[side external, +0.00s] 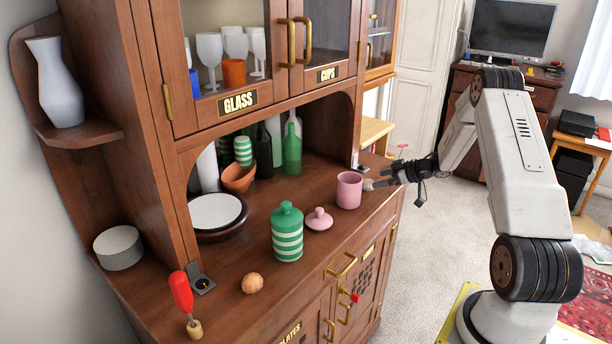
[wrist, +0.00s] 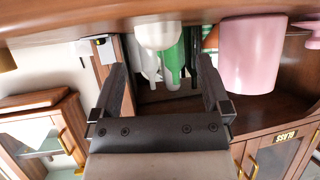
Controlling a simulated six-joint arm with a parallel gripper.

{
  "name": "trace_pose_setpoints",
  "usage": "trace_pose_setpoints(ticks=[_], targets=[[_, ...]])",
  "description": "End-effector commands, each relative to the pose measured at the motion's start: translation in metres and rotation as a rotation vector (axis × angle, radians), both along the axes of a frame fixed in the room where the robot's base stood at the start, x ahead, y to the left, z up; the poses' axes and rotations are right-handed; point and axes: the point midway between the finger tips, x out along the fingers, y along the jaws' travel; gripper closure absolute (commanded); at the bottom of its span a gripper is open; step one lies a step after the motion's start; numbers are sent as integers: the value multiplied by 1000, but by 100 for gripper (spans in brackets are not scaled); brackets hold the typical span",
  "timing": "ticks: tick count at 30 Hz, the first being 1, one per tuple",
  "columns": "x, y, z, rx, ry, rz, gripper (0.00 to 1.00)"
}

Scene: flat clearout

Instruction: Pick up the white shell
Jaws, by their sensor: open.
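The white shell (side external: 368,184) is a small pale lump on the cabinet counter, just right of the pink mug. In the wrist view, a smooth whitish rounded thing (wrist: 160,35), which looks like the shell, shows beyond and between my fingertips. My gripper (side external: 382,176) is at the counter's right end, low, with its fingers pointing left toward the shell. In the wrist view my gripper (wrist: 158,70) has its two dark fingers spread with nothing held between them. The shell's fine shape is too small to tell in the side view.
A pink mug (side external: 349,191) stands close beside the shell. A green striped jar (side external: 287,235), pink lid (side external: 319,219) and brown ball (side external: 252,283) sit farther left. Bottles (side external: 292,152) stand behind, under the upper cupboard (side external: 345,102). An arch post borders the alcove near my gripper.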

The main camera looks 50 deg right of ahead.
Motion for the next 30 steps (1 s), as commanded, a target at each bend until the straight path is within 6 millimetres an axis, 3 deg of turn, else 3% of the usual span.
trace_pose_setpoints(ticks=[15, 30], targets=[[42, 8, -21, 0, 0, -1, 3], [45, 9, -22, -1, 0, -2, 3]])
